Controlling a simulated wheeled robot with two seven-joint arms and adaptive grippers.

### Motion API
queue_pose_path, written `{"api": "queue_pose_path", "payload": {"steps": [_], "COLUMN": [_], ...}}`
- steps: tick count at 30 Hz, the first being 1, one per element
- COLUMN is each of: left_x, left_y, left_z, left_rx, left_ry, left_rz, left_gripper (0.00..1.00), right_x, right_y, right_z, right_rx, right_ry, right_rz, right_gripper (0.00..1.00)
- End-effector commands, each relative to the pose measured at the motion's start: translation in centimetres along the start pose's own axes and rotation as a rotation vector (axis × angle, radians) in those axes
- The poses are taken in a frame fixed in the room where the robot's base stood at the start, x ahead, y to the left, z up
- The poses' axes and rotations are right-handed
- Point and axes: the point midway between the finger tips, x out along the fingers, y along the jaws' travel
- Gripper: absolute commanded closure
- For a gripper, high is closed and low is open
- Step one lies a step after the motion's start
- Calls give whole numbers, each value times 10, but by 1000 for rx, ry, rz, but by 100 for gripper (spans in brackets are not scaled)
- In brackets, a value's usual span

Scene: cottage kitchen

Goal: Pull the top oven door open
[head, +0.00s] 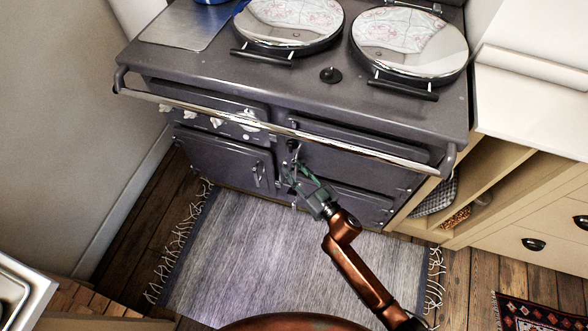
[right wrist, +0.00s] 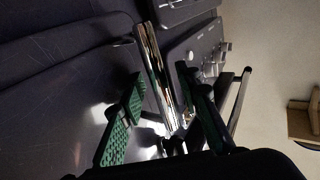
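The dark grey range stove carries the top oven door (head: 360,163) at its right, below the chrome rail. The door looks shut. Its chrome handle (head: 294,156) stands upright at the door's left edge. My right gripper (head: 291,174) is at this handle, and its fingers partly hide the handle's lower part. In the right wrist view the green-padded fingers of the right gripper (right wrist: 160,92) are spread, with the chrome handle (right wrist: 155,65) between them and gaps beside it. Whether a pad touches it cannot be told. My left gripper is in neither view.
A chrome rail (head: 260,126) runs across the stove front above the doors. Another oven door (head: 222,158) is at the left, below a panel with knobs (head: 216,122). A grey fringed rug (head: 230,250) covers the floor ahead. Wooden cabinets (head: 530,215) stand at the right.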

Motion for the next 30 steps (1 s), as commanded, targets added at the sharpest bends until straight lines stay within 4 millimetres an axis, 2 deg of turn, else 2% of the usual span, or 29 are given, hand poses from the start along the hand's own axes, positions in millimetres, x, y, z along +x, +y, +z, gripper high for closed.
{"api": "queue_pose_path", "payload": {"steps": [1, 15, 30], "left_x": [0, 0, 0], "left_y": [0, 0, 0], "left_z": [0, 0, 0], "left_rx": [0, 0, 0], "left_ry": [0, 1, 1], "left_rz": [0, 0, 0], "left_gripper": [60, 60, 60], "right_x": [0, 0, 0], "right_y": [0, 0, 0], "right_z": [0, 0, 0], "right_rx": [0, 0, 0], "right_ry": [0, 0, 0], "right_rz": [0, 0, 0], "right_gripper": [69, 100, 100]}}
